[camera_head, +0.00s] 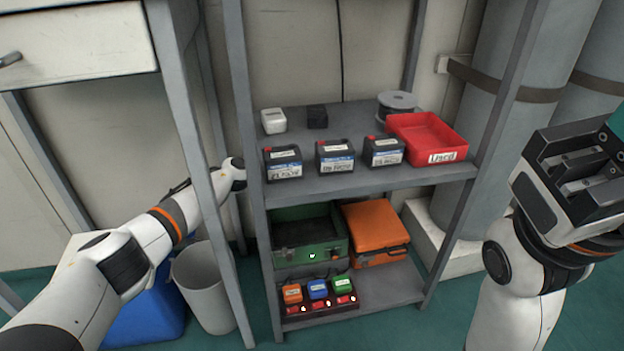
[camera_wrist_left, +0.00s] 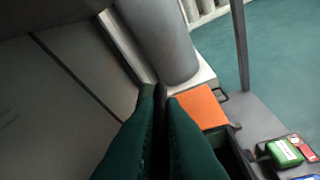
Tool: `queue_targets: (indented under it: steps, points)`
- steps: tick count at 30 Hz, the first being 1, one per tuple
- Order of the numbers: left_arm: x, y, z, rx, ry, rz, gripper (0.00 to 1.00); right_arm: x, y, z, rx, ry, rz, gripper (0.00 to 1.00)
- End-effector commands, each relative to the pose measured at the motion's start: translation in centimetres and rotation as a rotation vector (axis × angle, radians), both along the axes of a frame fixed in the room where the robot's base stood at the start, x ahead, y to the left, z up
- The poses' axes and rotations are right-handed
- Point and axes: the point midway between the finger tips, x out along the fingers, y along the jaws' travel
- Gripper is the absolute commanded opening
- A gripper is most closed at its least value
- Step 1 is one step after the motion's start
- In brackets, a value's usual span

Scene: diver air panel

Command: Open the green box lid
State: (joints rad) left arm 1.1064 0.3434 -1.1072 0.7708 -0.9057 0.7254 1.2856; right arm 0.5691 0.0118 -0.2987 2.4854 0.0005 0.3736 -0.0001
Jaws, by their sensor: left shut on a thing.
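The green box (camera_head: 312,256) stands on the lower shelf at the left, under the middle shelf. Its dark inside shows from above, and a green strip at its back looks like the raised lid (camera_head: 297,212), partly hidden by the shelf above. My left arm reaches in behind the left post; its gripper is hidden by the post and shelf in the head view. In the left wrist view, my left gripper's green fingers (camera_wrist_left: 162,125) are closed on a thin dark edge, apparently the lid. My right gripper (camera_head: 585,172) is raised at the right, away from the box; its fingertips are cut off.
An orange case (camera_head: 376,226) stands right beside the green box. A charger with coloured batteries (camera_head: 318,290) is in front. The middle shelf (camera_head: 380,180) holds several dark batteries and a red tray (camera_head: 428,135). Shelf posts and a grey bin (camera_head: 203,285) flank the left arm.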

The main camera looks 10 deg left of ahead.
Motion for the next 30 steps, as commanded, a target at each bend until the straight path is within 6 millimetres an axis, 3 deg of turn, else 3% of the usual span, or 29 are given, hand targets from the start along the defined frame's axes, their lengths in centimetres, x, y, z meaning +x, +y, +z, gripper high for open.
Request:
queue_targets:
  steps: [6,18,19,22,30]
  points:
    - [1.7,0.6,0.9,-0.005,0.011,0.005,0.00,-0.2,0.0,-0.2,-0.001,-0.008,0.001,0.36]
    - [2.0,0.7,1.2,-0.005,0.010,0.005,0.00,-0.3,0.1,-0.1,-0.002,-0.010,0.000,0.36]
    - [2.0,0.7,1.2,-0.005,0.010,0.005,0.13,-0.3,0.1,-0.1,-0.002,-0.010,0.000,0.36]
    - [1.9,0.7,1.2,-0.004,0.010,0.003,0.29,-0.3,0.1,-0.1,-0.002,-0.010,0.000,0.36]
    - [1.9,0.7,1.2,-0.005,0.009,0.001,0.30,-0.3,0.1,0.0,-0.002,-0.010,0.000,0.36]
